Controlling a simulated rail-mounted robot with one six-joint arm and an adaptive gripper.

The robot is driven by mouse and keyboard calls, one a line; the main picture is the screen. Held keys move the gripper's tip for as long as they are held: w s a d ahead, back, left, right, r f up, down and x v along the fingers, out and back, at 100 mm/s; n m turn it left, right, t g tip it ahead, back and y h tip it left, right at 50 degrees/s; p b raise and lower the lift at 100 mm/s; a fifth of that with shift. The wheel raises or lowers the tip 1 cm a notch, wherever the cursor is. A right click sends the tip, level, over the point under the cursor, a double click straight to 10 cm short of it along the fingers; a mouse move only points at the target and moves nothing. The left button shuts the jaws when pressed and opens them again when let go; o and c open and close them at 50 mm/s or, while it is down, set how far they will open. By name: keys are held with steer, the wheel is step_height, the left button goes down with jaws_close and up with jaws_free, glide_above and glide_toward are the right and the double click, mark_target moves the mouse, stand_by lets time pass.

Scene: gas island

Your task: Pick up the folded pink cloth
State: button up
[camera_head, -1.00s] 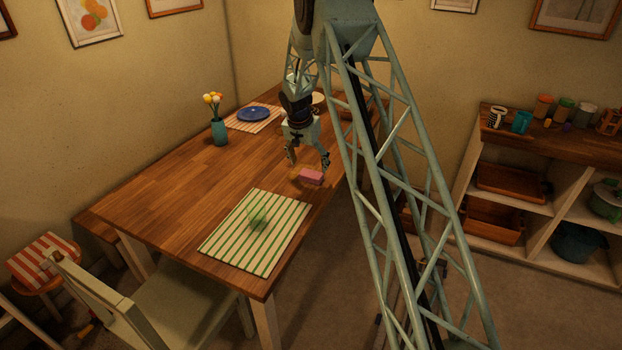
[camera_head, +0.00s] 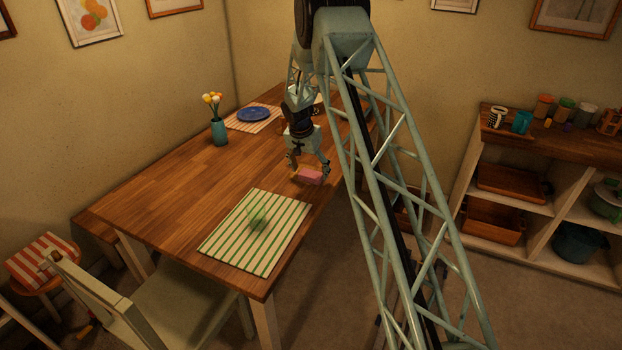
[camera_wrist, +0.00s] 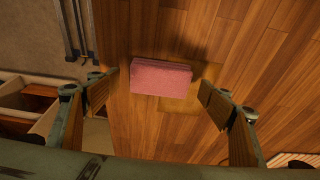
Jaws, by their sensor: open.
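The folded pink cloth (camera_head: 311,177) lies on the wooden table (camera_head: 170,190) near its right edge. In the wrist view the cloth (camera_wrist: 161,78) is a flat pink block, just beyond and between the two fingers. My gripper (camera_head: 309,173) points down over the cloth with its fingers spread to either side. In the wrist view my gripper (camera_wrist: 158,92) is open and empty, with a gap between each finger and the cloth. I cannot tell the exact height of the fingertips above the table.
A blue vase with flowers (camera_head: 219,131) and a blue plate (camera_head: 254,114) stand farther left. A shelf unit (camera_head: 515,195) stands at the right. The table's middle is clear.

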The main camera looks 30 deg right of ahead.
steer(key=shift+x, duration=1.15)
steer(key=shift+c, duration=0.8)
steer(key=c, duration=0.8)
